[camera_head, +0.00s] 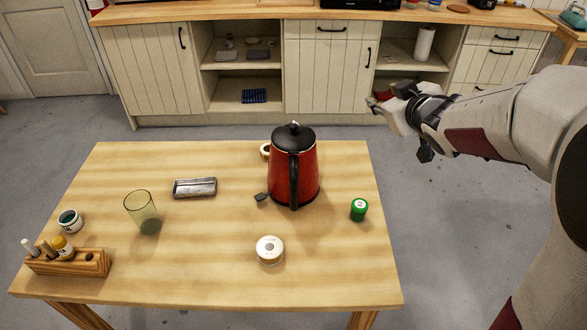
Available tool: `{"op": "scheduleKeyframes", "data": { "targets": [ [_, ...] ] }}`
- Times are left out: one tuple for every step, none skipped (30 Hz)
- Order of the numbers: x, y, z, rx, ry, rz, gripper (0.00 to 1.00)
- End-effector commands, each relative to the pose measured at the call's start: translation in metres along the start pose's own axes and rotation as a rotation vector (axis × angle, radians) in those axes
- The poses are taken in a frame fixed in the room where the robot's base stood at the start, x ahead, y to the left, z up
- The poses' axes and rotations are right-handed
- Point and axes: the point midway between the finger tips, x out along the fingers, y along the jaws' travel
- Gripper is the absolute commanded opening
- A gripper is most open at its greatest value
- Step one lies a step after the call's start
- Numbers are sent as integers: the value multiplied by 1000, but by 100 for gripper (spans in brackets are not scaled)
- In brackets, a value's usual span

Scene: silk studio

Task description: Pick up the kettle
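The red kettle (308,172) with a black lid and black handle stands upright on the wooden table (200,260), right of the middle. Its black handle faces the camera. My gripper (378,112) is in the air to the right of the kettle and apart from it, beyond the table's right edge. The gripper is seen from the side and small, so I cannot tell how far its fingers are apart. Nothing is visible in it.
Near the kettle are a green spool (359,209), a white roll (270,250) and a partly hidden roll (265,151). A metal tray (195,188), a glass (141,208), a white jar (69,221) and a wooden rack (75,263) stand left. Cabinets (320,65) line the back.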

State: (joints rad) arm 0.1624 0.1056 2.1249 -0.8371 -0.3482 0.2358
Motion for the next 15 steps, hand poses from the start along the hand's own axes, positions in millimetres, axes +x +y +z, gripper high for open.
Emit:
{"op": "scheduleKeyframes", "data": {
  "targets": [
    [11, -4, 2, -10, 17, -24, 35],
    [16, -7, 1, -17, 31, -38, 35],
    [23, -11, 1, -24, 49, -59, 35],
    [28, -14, 1, -30, 62, -75, 35],
    [33, -17, 1, -35, 76, -91, 35],
    [40, -22, 2, -42, 93, -113, 35],
    [44, -25, 2, -46, 107, -130, 35],
    [48, -29, 3, -50, 118, -147, 35],
    [54, -34, 4, -55, 136, -171, 35],
    [58, -38, 5, -57, 149, -189, 35],
    [62, -43, 6, -61, 161, -209, 35],
    [66, -48, 8, -64, 179, -234, 35],
    [70, -53, 9, -66, 191, -255, 35],
    [72, -57, 10, -67, 204, -274, 35],
    [76, -63, 13, -67, 220, -302, 35]
  ]
}}
